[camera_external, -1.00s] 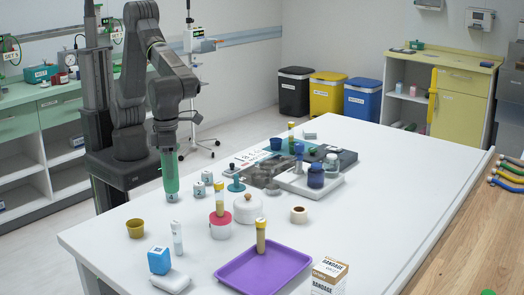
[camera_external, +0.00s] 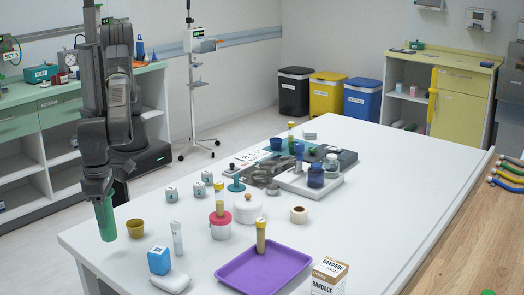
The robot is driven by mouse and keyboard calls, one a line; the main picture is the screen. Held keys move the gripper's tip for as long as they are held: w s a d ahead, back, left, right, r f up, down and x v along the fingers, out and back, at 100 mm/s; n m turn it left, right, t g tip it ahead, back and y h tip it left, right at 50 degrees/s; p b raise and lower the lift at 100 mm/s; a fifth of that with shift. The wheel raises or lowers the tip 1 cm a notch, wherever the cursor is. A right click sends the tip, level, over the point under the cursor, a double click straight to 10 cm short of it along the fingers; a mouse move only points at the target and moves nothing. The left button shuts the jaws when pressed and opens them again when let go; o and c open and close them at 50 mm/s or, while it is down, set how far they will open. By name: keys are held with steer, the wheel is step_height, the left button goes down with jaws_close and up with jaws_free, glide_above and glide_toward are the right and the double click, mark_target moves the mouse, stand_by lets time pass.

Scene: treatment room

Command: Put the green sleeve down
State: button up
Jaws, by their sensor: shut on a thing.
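The green sleeve (camera_external: 106,219) is a green cylinder hanging from my gripper (camera_external: 98,194) at the left edge of the white table (camera_external: 370,200). My gripper is shut on its upper end. The sleeve is slightly tilted. I cannot tell whether its lower end touches the table or hangs just above it. The fingertips are dark and small in this view.
A yellow cup (camera_external: 135,229) stands close to the right of the sleeve. Numbered blocks (camera_external: 172,194), a blue box (camera_external: 159,261), a capped tube (camera_external: 177,238) and a purple tray (camera_external: 264,268) stand further right. The front left table corner is clear.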

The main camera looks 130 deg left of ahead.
steer(key=shift+f+p, duration=0.35)
steer(key=shift+f, duration=1.75)
steer(key=shift+f, duration=0.1)
steer(key=o, duration=1)
step_height(320, 180, up, 12)
steer(key=shift+r+b, duration=0.1)
steer(key=shift+b, duration=0.75)
